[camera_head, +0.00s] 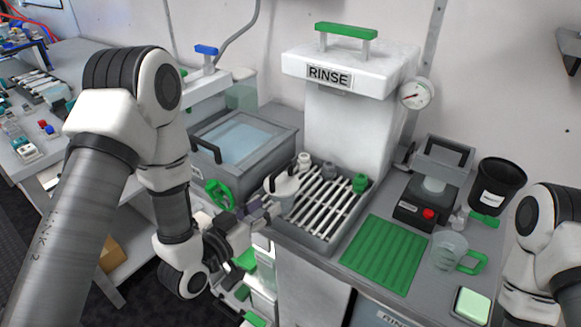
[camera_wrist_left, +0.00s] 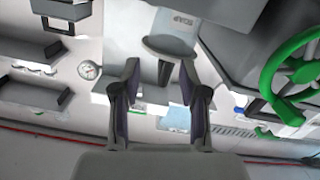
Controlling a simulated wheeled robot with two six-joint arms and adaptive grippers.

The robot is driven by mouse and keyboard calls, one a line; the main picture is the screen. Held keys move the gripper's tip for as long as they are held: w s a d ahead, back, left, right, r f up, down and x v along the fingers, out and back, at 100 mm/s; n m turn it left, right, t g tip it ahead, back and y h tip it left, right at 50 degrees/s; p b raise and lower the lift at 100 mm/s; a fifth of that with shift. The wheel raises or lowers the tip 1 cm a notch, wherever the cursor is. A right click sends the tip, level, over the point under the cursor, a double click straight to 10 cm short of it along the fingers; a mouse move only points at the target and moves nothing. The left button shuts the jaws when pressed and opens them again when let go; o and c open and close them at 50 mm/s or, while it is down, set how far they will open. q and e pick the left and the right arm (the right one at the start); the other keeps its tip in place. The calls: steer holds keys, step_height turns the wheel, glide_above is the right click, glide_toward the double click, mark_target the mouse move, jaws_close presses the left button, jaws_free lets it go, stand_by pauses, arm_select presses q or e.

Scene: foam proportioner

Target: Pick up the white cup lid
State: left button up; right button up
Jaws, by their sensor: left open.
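A white lid (camera_head: 283,183) with a dark handle sits on a light cup at the left end of the slatted drain tray (camera_head: 312,232) in the head view. My left gripper (camera_head: 263,209) is open, beside the cup on its near-left side. Whether its fingers touch the cup cannot be told. In the left wrist view, the two fingers of my left gripper (camera_wrist_left: 160,76) stand apart, with a dark grey shape showing between and beyond them.
The rinse station (camera_head: 345,70) rises behind the tray. A basin (camera_head: 240,140) and green handwheel (camera_head: 219,194) are left. A green mat (camera_head: 384,254), clear jug (camera_head: 449,250) and black bin (camera_head: 497,186) are right.

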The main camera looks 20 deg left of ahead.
mark_target(274, 176)
arm_select(q)
steer(key=shift+t, duration=0.5)
steer(key=w+r+p, duration=0.1)
steer(key=w, duration=0.2)
steer(key=w+d+r+p, duration=0.1)
steer(key=w, duration=0.2)
steer(key=w+r+p, duration=0.1)
steer(key=w+r, duration=0.1)
steer(key=shift+w+d+r, duration=0.1)
steer(key=shift+w+d, duration=0.15)
steer(key=shift+w, duration=0.15)
jaws_close()
